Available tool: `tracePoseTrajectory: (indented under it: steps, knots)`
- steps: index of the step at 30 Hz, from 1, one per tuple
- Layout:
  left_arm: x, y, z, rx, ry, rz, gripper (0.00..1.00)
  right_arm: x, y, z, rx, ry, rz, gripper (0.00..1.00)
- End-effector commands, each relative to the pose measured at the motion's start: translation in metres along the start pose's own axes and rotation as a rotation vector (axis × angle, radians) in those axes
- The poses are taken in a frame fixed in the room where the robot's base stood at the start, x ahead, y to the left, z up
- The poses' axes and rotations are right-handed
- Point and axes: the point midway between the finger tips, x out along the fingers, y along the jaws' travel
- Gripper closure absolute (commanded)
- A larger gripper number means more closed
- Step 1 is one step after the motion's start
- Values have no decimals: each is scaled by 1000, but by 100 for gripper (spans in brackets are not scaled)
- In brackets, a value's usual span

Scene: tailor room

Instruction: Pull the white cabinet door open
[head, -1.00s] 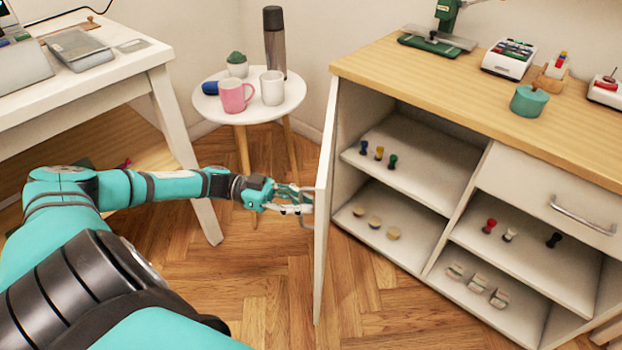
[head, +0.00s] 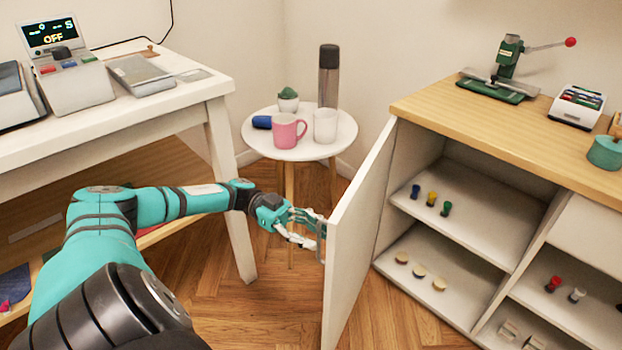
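The white cabinet door (head: 358,240) stands swung out from the left side of the cabinet (head: 480,112), and the shelves behind it show. My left gripper (head: 306,233) is at the door's outer face, near its free edge. Its fingers are at the door's metal handle (head: 321,243). The fingers look spread, with the handle at their tips; whether they clamp it cannot be told. My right gripper is not in view.
A round white side table (head: 258,141) with a pink mug (head: 287,131), a white mug (head: 325,126) and a bottle (head: 328,76) stands behind my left arm. A white desk (head: 170,95) is at the left. Open floor lies below the door.

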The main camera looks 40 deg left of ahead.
Motion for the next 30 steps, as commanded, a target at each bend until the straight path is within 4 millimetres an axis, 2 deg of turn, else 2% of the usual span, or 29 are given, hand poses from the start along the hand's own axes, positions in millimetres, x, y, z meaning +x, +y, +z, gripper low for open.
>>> tracePoseTrajectory:
  steps: [5, 8, 15, 21, 30]
  knots:
    - [-5, -1, 0, 0, -1, -3, 68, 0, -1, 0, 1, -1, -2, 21]
    - [-17, -1, 0, 1, -2, -5, 68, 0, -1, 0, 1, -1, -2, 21]
    - [-69, -2, 0, 3, -1, -6, 68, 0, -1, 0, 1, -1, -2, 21]
    - [-100, -2, 0, 3, 0, -4, 68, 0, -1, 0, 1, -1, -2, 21]
    - [-117, 0, 0, -1, 0, 1, 68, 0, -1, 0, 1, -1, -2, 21]
